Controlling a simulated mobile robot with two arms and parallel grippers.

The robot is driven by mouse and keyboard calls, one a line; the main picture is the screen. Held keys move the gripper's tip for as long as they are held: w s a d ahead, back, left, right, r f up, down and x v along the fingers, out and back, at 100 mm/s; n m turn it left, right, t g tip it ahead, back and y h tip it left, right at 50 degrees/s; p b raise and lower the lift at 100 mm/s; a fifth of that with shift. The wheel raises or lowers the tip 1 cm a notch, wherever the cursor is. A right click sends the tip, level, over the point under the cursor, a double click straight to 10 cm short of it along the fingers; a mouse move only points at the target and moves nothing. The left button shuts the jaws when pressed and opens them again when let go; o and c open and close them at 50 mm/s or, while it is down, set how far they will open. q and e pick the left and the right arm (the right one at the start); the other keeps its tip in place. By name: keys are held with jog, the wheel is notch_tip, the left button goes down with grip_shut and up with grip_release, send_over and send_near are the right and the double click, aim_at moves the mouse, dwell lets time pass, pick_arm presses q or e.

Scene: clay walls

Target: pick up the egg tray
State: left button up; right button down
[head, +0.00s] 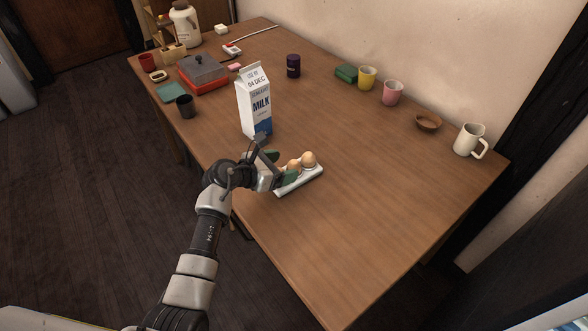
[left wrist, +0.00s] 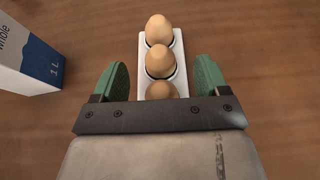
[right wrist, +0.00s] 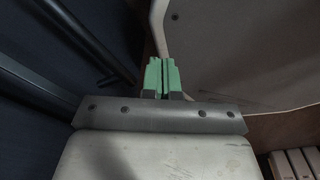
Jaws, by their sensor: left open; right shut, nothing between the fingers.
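The egg tray (head: 302,181) is a small white holder with brown eggs, lying on the wooden table near its front left edge. In the left wrist view the tray (left wrist: 181,77) runs away from me with three eggs in a row, the nearest partly hidden by my gripper. My left gripper (head: 279,167) is open at the tray. Its green fingers (left wrist: 161,80) are on either side of the tray, with a gap showing on both sides. I cannot tell how far above the table they are. My right gripper (right wrist: 161,75) is shut and empty, away from the tray.
A milk carton (head: 254,101) stands close behind my left gripper and shows at left in the left wrist view (left wrist: 28,58). A white mug (head: 467,139), a wooden bowl (head: 428,122) and pink and yellow cups stand along the wall. The table right of the tray is clear.

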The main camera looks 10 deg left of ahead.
pick_arm(q)
jog(key=shift+x, duration=0.8)
jog(key=shift+a, duration=0.1)
jog(key=c, duration=1.1)
jog(key=shift+c, duration=0.2)
jog(key=shift+r, duration=0.15)
